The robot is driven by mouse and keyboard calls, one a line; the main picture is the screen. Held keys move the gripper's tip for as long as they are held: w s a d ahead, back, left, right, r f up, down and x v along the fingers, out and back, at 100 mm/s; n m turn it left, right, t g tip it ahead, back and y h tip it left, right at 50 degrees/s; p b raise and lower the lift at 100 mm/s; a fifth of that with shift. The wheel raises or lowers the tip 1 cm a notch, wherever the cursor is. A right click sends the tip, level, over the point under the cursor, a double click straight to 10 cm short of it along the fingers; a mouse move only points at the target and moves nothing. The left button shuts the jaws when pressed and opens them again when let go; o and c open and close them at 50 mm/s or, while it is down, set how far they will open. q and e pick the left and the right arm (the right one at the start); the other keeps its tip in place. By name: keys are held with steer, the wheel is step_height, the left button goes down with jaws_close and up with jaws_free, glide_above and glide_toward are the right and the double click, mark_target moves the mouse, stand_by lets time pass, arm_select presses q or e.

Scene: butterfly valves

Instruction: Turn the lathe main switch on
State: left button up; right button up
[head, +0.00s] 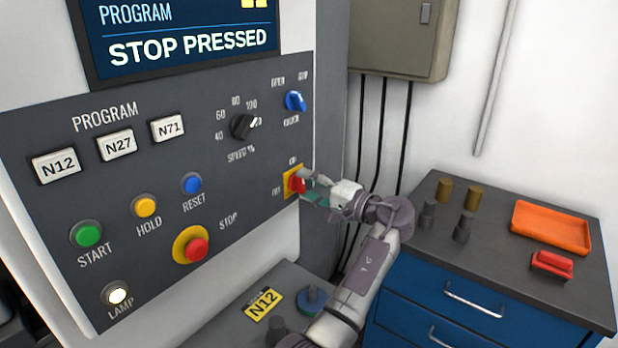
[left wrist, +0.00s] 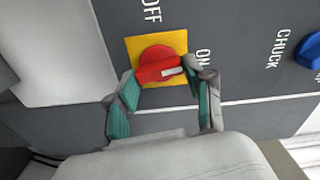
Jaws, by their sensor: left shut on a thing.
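The main switch is a red rotary knob (head: 297,184) on a yellow plate (head: 288,191), at the lower right of the dark control panel. ON is printed above it and OFF to its left in the head view. My left gripper (head: 310,188) reaches it from the right. In the left wrist view the red knob (left wrist: 156,62) sits between my two green-padded fingers, and the left gripper (left wrist: 164,76) is shut on it. The knob's white mark points right, toward the ON side; OFF is at the top there. My right gripper is not in view.
The screen (head: 185,38) reads STOP PRESSED. A red stop button (head: 196,250) and a blue chuck selector (head: 295,101) are on the panel. A blue drawer cabinet (head: 440,300) with an orange tray (head: 551,228) stands right of my arm. The lamp (head: 117,296) looks bright.

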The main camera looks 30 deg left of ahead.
arm_select(q)
steer(key=shift+m+p, duration=0.65)
steer(key=shift+m, duration=0.25)
steer(key=o, duration=1.2)
steer(key=shift+c, duration=0.2)
steer(key=d, duration=1.2)
steer(key=shift+s, duration=0.4)
steer(key=shift+f, duration=0.1)
